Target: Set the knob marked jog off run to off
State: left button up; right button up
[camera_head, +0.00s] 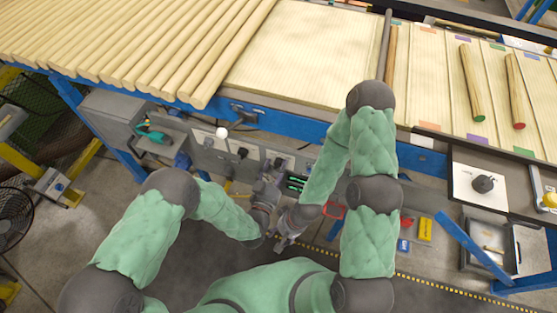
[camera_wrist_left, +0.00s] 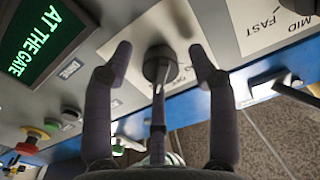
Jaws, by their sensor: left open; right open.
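A round grey knob (camera_wrist_left: 158,64) on a pale plate stands between the fingertips of my left gripper (camera_wrist_left: 163,58) in the left wrist view. In the head view my left gripper (camera_head: 270,183) is at the grey control panel (camera_head: 207,160). My right gripper (camera_head: 283,241) is lower, in front of the panel, and appears empty.
A green-lettered display (camera_wrist_left: 41,41) and several coloured buttons (camera_wrist_left: 52,124) lie left of the knob in the wrist view. A plate marked MID and FAST (camera_wrist_left: 262,22) is at right. Wooden rods (camera_head: 150,45) lie above the panel. Another dial (camera_head: 484,184) is far right.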

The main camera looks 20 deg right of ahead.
pick_arm(q)
jog(key=c, duration=1.1)
jog(key=shift+c, duration=0.2)
jog(key=n+b, duration=0.1)
jog(key=n, duration=0.7)
jog(key=shift+f+n, duration=0.1)
jog(key=shift+n, duration=0.2)
jog(key=shift+s, duration=0.1)
jog(key=o, duration=1.1)
jog(key=shift+o, duration=0.2)
